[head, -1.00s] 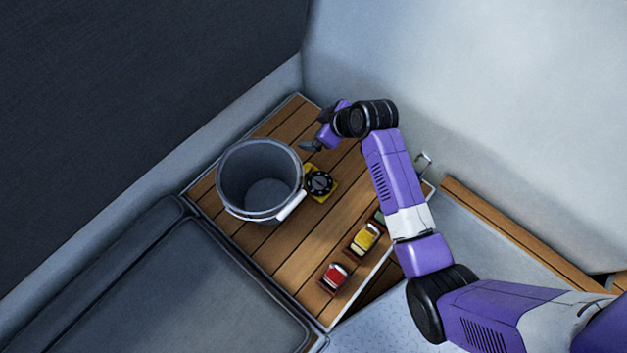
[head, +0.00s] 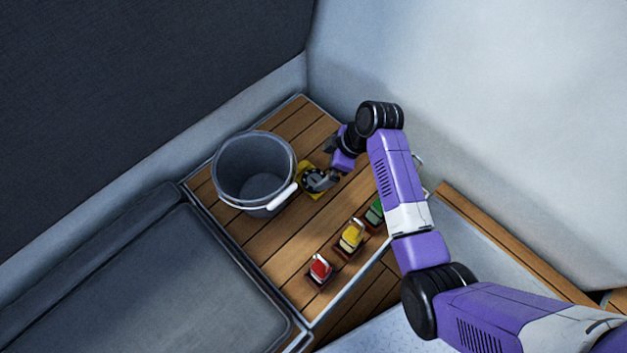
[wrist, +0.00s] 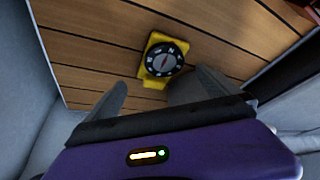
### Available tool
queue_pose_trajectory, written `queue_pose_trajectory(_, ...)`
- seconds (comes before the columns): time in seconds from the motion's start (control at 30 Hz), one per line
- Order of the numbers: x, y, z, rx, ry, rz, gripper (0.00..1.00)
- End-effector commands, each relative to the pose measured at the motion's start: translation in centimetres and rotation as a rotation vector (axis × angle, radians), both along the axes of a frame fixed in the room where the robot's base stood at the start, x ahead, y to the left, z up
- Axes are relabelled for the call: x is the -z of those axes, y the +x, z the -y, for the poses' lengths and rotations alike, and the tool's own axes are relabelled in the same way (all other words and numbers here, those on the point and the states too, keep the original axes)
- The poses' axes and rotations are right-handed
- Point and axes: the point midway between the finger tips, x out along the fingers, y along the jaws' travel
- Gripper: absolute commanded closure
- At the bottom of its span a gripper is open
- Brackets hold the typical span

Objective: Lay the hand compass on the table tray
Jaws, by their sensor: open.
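The hand compass (head: 312,182) is yellow with a black round dial and lies on the slatted wooden surface, just right of a grey bucket. In the wrist view the compass (wrist: 165,58) lies dial up, a little beyond my fingertips. My gripper (head: 326,182) is over the right side of the compass in the head view and partly hides it. In the wrist view my gripper (wrist: 155,88) shows two spread fingers with nothing between them. I cannot make out a separate table tray in these views.
The grey bucket (head: 253,168) with a white handle grip stands left of the compass. A red item (head: 320,268), a yellow item (head: 352,237) and a green item (head: 375,211) line the front right edge of the wooden surface (head: 270,240). A dark cushion (head: 190,280) lies at lower left.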

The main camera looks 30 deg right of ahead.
Motion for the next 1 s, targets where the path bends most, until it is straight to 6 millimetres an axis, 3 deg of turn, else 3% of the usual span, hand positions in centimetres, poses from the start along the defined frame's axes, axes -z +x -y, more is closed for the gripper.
queue_pose_trajectory(0.5,5.5,1.5,-2.7,0.001,0.000,-0.002,0.00)
queue_pose_trajectory(0.87,6.3,1.8,-3.0,0.001,0.000,0.000,0.00)
queue_pose_trajectory(1.0,6.3,1.8,-3.0,0.001,0.000,0.000,0.28)
